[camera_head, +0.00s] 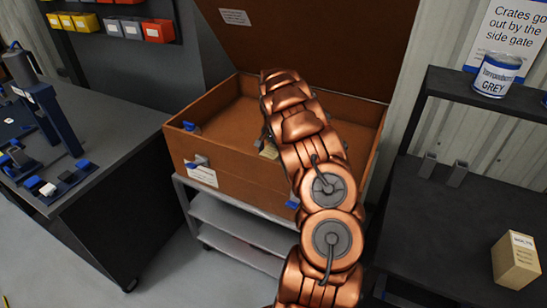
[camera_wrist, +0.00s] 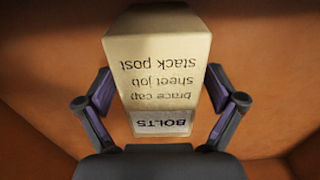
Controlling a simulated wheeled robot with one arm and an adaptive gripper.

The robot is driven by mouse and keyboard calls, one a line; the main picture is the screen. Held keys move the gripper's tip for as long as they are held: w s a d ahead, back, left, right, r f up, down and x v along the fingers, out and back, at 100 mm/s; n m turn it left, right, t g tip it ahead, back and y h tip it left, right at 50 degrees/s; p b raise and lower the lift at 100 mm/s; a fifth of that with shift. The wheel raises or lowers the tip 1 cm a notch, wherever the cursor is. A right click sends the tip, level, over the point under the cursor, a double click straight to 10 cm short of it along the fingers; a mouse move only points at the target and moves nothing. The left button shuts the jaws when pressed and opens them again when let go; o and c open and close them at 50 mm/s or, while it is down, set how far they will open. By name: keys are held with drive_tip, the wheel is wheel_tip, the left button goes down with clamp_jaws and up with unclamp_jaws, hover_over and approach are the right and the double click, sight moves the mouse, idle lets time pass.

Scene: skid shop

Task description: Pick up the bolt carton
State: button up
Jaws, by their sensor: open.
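The bolt carton (camera_wrist: 160,70) is a tan box in the wrist view, with upside-down print and a pale label reading BOLTS. It lies inside the open brown chest (camera_head: 240,176). In the head view only a small tan part of the carton (camera_head: 270,152) shows beside my arm. My gripper (camera_wrist: 160,88) is open, with one finger on each side of the carton. A slim gap seems to show at each finger; contact is hard to tell. In the head view my arm hides most of the gripper.
The chest's walls and raised lid (camera_head: 310,40) surround my arm; a blue item (camera_head: 190,128) is in its left corner. A similar tan carton (camera_head: 516,260) stands on the right dark bench, below a grey paint tin (camera_head: 494,75). A workbench (camera_head: 110,150) with tools is left.

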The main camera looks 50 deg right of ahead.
drive_tip(key=shift+c, duration=0.4)
drive_tip(key=c, duration=1.6)
